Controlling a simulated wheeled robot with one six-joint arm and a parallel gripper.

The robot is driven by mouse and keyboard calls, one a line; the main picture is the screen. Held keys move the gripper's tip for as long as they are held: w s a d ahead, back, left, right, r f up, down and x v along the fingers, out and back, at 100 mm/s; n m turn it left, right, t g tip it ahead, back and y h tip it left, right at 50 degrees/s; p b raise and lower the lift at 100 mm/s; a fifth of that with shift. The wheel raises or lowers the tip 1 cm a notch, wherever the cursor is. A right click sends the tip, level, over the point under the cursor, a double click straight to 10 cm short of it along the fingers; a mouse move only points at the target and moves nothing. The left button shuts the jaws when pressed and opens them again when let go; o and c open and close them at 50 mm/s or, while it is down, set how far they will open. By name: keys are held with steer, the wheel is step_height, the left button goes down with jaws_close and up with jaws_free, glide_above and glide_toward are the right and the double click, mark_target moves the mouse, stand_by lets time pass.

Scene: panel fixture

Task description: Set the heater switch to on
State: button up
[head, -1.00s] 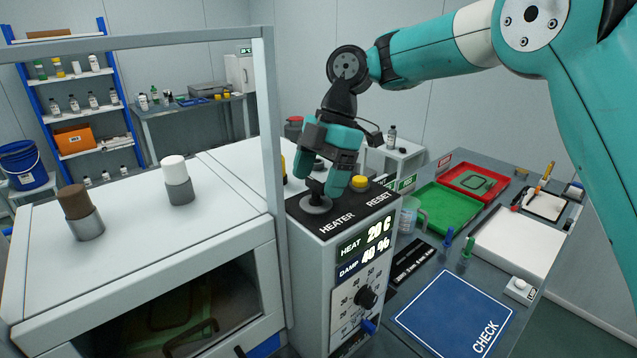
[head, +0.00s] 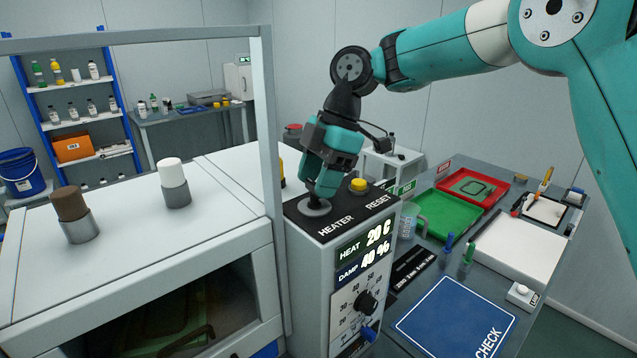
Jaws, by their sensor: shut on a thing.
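The heater switch (head: 315,207) is a round grey base on the black top of the control box, beside the printed word HEATER. My gripper (head: 318,194) points down over it and is shut on its lever, which the fingers mostly hide. The gripper leans a little, with its tips at the base. The display (head: 366,241) on the box front reads HEAT 20 C and DAMP 40 %. Which position the lever is in cannot be told.
A yellow RESET button (head: 358,185) sits close to the right of my gripper. A grey frame post (head: 271,150) stands close on the left. A white cabinet (head: 130,240) with two capped cylinders fills the left. Green (head: 447,222) and red trays lie at right.

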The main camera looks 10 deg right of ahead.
steer(key=m+b, duration=0.1)
steer(key=m, duration=0.1)
steer(key=m+t+b, duration=0.1)
steer(key=shift+s+f+m+b, duration=0.15)
steer(key=shift+f+m+b, duration=0.05)
steer(key=shift+m+b, duration=0.2)
steer(key=m+t+b, duration=0.2)
steer(key=m, duration=0.2)
steer(key=shift+s+b, duration=0.15)
steer(key=shift+b, duration=0.25)
steer(key=m+b, duration=0.1)
steer(key=m, duration=0.1)
steer(key=m+t, duration=0.1)
steer(key=m, duration=0.1)
steer(key=shift+s+a+r+m+t+h+b, duration=0.1)
steer(key=shift+r+m+t+h+b, duration=0.05)
steer(key=shift+m+t+h+b, duration=0.5)
steer(key=shift+m+t+h, duration=0.15)
steer(key=shift+m, duration=1.2)
steer(key=shift+r, duration=0.1)
steer(key=o, duration=0.9)
steer(key=shift+o, duration=0.2)
